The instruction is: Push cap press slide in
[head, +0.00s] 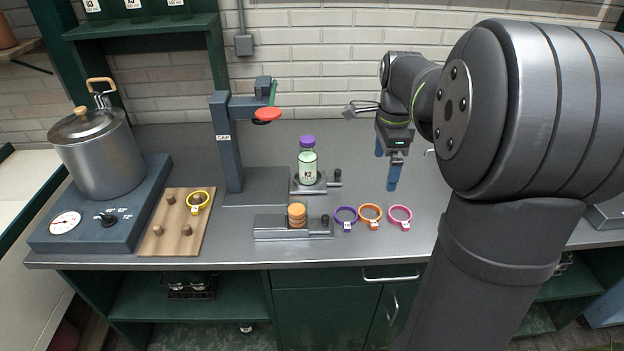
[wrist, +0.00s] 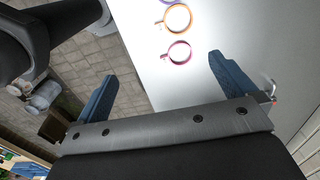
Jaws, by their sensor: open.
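The cap press (head: 231,150) is a blue-grey post labelled CAP, with an arm that holds a red disc (head: 267,115) over the counter. To its right, a small grey slide (head: 312,188) with a dark knob (head: 337,174) carries a pale green bottle (head: 307,168) with a purple cap (head: 307,141). The bottle stands upright, right of the red disc and not under it. My gripper (head: 388,168) is open and empty, to the right of the bottle and knob. The wrist view shows its two blue fingers (wrist: 162,68) spread apart; the press is out of that view.
A front grey holder (head: 270,226) carries a stack of orange discs (head: 296,215). Purple (head: 346,215), orange (head: 370,213) and pink (head: 400,214) rings lie right of it. A peg board (head: 160,225) and a pot (head: 95,155) stand left.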

